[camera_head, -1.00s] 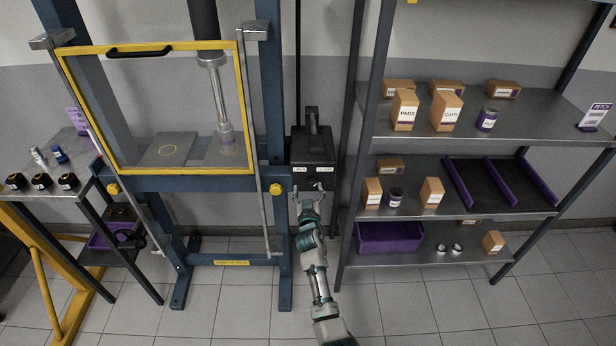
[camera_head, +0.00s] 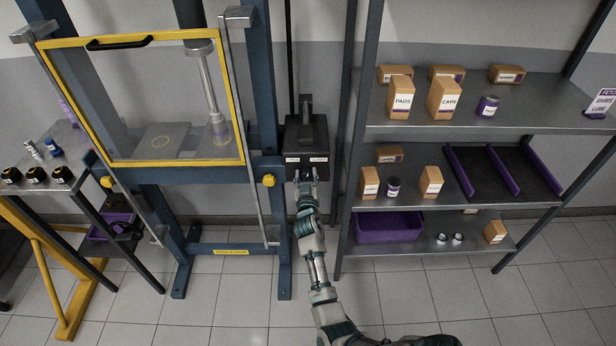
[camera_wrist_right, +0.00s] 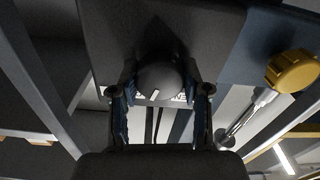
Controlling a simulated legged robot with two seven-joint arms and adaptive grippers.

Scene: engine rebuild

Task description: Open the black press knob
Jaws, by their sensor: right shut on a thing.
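The black press knob (camera_wrist_right: 160,78) is a dark round knob with a small white mark, on the underside or front of a black box (camera_head: 306,137) in the wrist view. The box is mounted on the right side of the blue press frame. My right gripper (camera_head: 306,176) is at the box's lower front, just below its white labels. In the right wrist view my right gripper (camera_wrist_right: 161,95) has one finger on each side of the knob and is shut on it. In the head view the knob is hidden or too small to make out. My left gripper is out of view.
A yellow-framed clear guard (camera_head: 240,100) covers the press, left of the box. A yellow knob (camera_head: 269,181) sits on the frame close left of my gripper. A shelf unit (camera_head: 345,215) with cartons and a purple bin (camera_head: 388,228) stands close to the right of my arm.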

